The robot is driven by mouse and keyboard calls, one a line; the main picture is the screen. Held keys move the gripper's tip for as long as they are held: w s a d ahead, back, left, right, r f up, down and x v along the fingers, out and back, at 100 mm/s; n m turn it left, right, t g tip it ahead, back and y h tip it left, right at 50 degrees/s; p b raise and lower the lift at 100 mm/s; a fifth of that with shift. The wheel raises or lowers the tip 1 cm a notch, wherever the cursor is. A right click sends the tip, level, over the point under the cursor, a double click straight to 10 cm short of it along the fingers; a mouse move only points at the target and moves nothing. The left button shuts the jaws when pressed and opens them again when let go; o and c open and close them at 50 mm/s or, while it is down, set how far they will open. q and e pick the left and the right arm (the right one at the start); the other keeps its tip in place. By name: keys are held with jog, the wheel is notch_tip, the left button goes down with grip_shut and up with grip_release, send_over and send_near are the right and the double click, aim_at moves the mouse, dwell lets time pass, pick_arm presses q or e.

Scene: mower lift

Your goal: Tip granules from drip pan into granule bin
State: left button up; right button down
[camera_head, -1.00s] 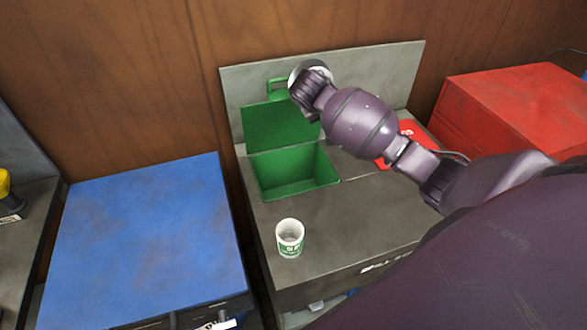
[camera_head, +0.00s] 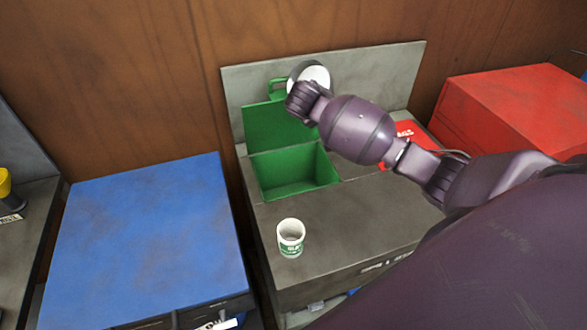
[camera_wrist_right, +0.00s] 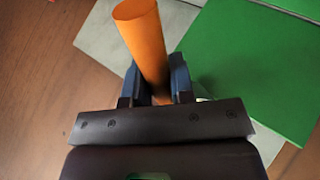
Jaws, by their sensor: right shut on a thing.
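The granule bin (camera_head: 292,172) is a green open compartment in the grey bench, its green lid (camera_head: 275,125) standing up behind it. My right gripper (camera_wrist_right: 153,82) is shut on an orange round handle (camera_wrist_right: 140,32) in the right wrist view. In the head view its fingers are hidden behind my wrist, above the raised lid. A round white thing with a dark rim (camera_head: 318,73), probably the drip pan, shows just behind my wrist. Its link to the handle is hidden, and I cannot make out granules. My left gripper is out of view.
A white cup with a green label (camera_head: 291,238) stands on the grey bench (camera_head: 350,215) in front of the bin. A blue cabinet (camera_head: 150,235) is left, a red one (camera_head: 515,105) right. A wooden wall is behind.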

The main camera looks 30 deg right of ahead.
jog(key=shift+d+f, duration=0.15)
jog(key=shift+f, duration=0.05)
jog(key=shift+a+f+h, duration=0.1)
jog(key=shift+a+h, duration=0.15)
jog(key=shift+h, duration=0.05)
jog(key=shift+d+f, duration=0.15)
jog(key=shift+d, duration=0.05)
jog(key=shift+a+t+h, duration=0.2)
jog(key=shift+t+h, duration=0.1)
jog(key=shift+d, duration=0.2)
jog(key=shift+a+h, duration=0.1)
jog(key=shift+h, duration=0.2)
jog(key=shift+a, duration=0.15)
